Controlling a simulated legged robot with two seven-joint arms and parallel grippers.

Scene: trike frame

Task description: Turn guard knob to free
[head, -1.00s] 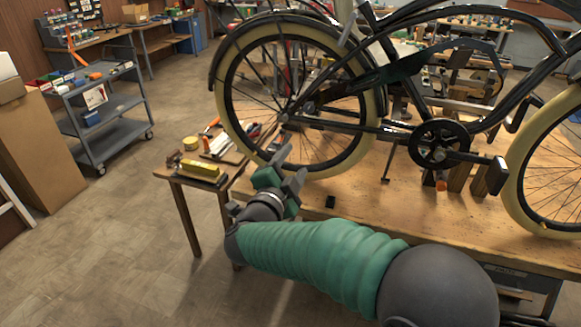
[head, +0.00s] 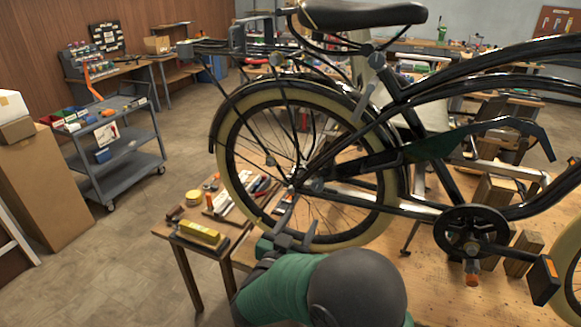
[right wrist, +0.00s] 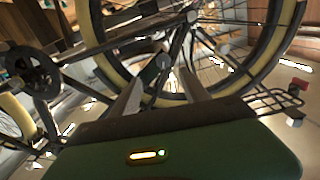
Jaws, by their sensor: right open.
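The black bicycle frame (head: 405,92) stands over the workbench. Its dark green chain guard (head: 440,146) runs from the rear hub toward the crank. A small grey round knob (head: 318,185) sits near the guard's rear end by the hub; a similar knob (right wrist: 162,62) shows in the right wrist view. I cannot tell its turned position. My right gripper (head: 299,215) is open and empty, low beside the rear wheel (head: 232,175) and below the knob. In the right wrist view its fingers (right wrist: 162,88) point toward the knob, with a gap between them. My left gripper is not in view.
A grey cart (head: 125,150) is at the left.

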